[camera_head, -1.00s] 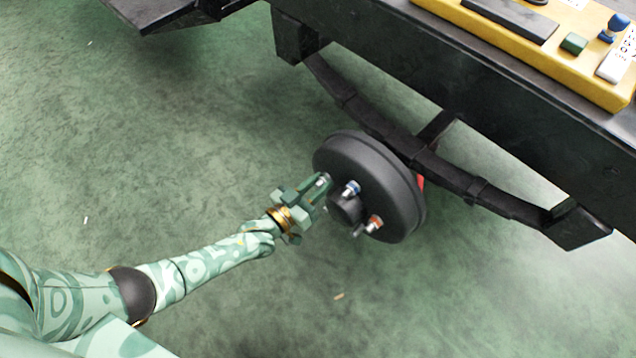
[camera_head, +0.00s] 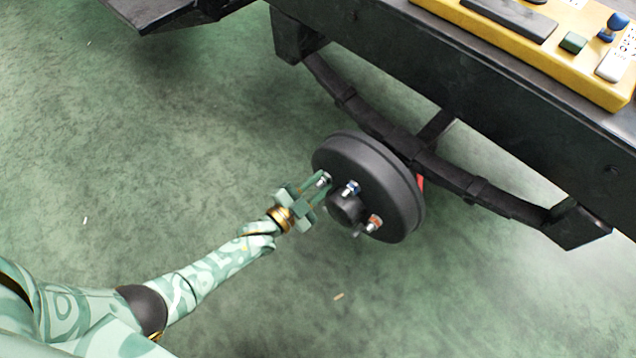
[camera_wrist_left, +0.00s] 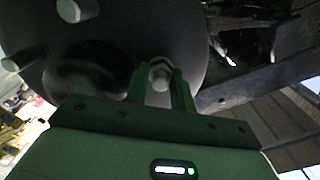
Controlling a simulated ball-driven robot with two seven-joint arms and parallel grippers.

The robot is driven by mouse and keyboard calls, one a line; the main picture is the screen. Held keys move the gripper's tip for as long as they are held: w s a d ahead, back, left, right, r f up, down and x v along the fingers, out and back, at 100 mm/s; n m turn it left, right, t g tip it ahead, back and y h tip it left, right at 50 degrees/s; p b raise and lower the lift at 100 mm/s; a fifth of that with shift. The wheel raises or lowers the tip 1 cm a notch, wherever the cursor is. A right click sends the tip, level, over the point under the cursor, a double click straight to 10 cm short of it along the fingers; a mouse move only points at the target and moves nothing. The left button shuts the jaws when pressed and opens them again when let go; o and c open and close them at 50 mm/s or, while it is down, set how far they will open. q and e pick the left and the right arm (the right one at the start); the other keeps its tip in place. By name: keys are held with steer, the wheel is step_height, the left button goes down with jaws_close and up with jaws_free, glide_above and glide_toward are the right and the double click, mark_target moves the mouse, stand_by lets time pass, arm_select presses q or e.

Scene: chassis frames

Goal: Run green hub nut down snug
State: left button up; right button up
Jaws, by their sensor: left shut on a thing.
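The black hub drum (camera_head: 405,185) hangs under the chassis, its studded face toward my left arm. My left gripper (camera_head: 323,181) is at the drum's upper left stud, its jaws shut around the nut there. In the left wrist view the two fingers (camera_wrist_left: 162,80) straddle a pale metal stud end (camera_wrist_left: 160,75). The green hub nut is mostly hidden between the jaws, and I cannot make out its colour or how far it sits from the drum. A blue nut (camera_head: 351,187) and an orange nut (camera_head: 375,221) sit on other studs. My right gripper is out of view.
A black leaf spring (camera_head: 440,165) and the chassis rail (camera_head: 470,90) run behind and above the drum. A yellow tray (camera_head: 590,85) with several small items rests on the rail. The green floor left of the drum is clear.

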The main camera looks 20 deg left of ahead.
arm_select(q)
steer(key=m, duration=0.5)
steer(key=shift+s+f, duration=0.15)
steer(key=shift+f, duration=0.05)
steer(key=shift+f+m, duration=0.1)
steer(key=shift+m, duration=2.3)
steer(key=shift+s, duration=0.1)
steer(key=o, duration=0.7)
